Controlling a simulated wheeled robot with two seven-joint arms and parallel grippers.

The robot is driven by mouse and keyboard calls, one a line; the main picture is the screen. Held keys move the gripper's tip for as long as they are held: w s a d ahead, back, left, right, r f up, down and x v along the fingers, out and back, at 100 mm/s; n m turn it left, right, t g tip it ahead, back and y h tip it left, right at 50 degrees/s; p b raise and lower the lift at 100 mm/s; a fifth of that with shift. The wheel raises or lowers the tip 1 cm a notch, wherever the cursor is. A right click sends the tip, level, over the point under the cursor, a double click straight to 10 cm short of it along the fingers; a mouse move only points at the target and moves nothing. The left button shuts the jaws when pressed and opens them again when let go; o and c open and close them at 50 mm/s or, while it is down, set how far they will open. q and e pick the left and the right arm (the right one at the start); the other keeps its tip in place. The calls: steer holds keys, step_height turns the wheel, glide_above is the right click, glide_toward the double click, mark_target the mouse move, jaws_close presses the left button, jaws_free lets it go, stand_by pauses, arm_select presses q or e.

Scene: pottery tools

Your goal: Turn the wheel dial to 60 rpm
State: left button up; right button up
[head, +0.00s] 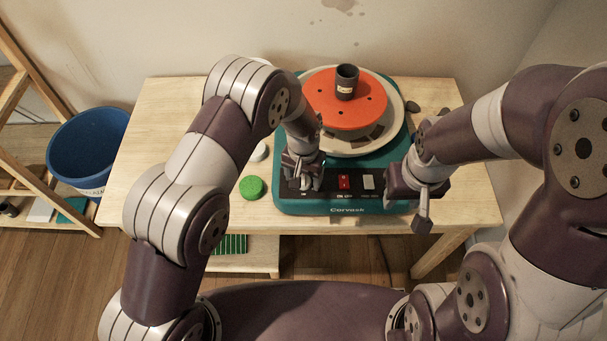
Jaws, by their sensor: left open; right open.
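A teal pottery wheel (285,205) labelled Corvusk stands on the wooden table. Its dark front panel (330,182) carries a red switch (344,182) and a pale switch (368,182). My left gripper (303,184) is open and points down at the left part of this panel. It hides that part, so the dial and its setting cannot be made out. I cannot tell whether the fingers touch anything. My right gripper (422,212) is open and empty, beside the wheel's front right corner.
An orange disc (330,112) on the wheel head bears a small dark cup (347,82). A green round sponge (252,187) lies left of the wheel. Dark pieces lie at the table's back right. A blue bucket (88,150) stands left of the table (150,110).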

arm_select(q)
steer(key=c, duration=1.1)
steer(key=shift+o, duration=0.2)
steer(key=m, duration=0.5)
steer(key=shift+m, duration=0.4)
steer(key=m, duration=0.5)
steer(key=shift+b, duration=0.3)
steer(key=shift+m, duration=0.3)
steer(key=o, duration=1.1)
steer(key=shift+c, duration=0.2)
